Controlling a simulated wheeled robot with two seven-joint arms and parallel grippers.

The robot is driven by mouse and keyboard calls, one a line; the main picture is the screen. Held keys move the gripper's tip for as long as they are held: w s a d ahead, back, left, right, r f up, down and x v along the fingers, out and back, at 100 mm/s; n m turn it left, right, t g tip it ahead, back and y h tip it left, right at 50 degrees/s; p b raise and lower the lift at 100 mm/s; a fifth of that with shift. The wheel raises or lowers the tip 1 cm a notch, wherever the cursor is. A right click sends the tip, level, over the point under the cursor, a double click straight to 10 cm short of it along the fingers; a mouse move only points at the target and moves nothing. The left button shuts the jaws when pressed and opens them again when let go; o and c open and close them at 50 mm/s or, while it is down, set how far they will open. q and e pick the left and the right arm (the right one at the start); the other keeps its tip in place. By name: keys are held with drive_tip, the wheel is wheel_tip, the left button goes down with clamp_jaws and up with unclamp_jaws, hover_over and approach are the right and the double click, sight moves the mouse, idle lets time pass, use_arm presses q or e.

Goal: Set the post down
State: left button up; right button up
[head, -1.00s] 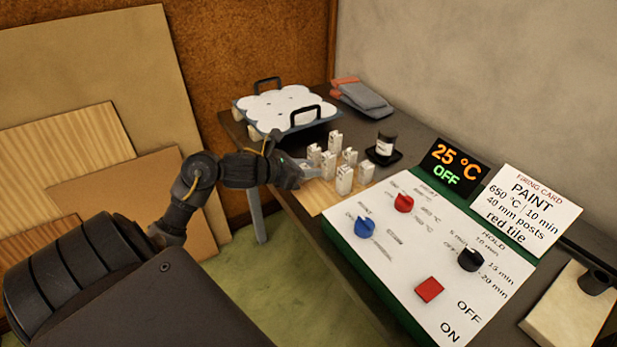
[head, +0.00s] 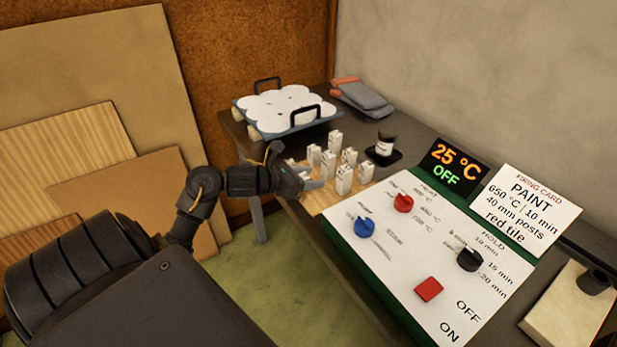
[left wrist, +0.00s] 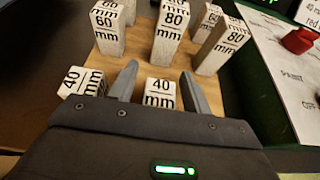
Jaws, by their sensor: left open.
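In the left wrist view, a pale post marked 40 mm (left wrist: 160,93) stands on the wooden board (left wrist: 138,62), between the spread fingers of my left gripper (left wrist: 160,88). Its lower part is hidden by the gripper body. A second 40 mm post (left wrist: 81,83) is just outside the left finger. Taller posts stand beyond: a 60 mm one (left wrist: 107,30), an 80 mm one (left wrist: 170,32) and another 80 mm one (left wrist: 222,45). In the head view my left gripper (head: 314,184) is low at the board's near-left side, open. My right gripper is not in view.
A white-topped rack with black handles (head: 285,106) is behind the posts. A small jar (head: 385,145) stands on a dark tray. The control panel (head: 400,285), with knobs and a display reading 25 °C OFF (head: 455,165), is right of the board.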

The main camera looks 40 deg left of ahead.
use_arm(q)
drive_tip(key=shift+r, duration=0.15)
drive_tip(key=v, duration=1.2)
drive_tip(key=shift+b, duration=0.4)
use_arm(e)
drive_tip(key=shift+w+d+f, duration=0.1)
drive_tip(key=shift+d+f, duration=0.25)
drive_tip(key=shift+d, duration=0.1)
use_arm(q)
drive_tip(key=shift+s, duration=0.1)
drive_tip(key=shift+d, duration=0.1)
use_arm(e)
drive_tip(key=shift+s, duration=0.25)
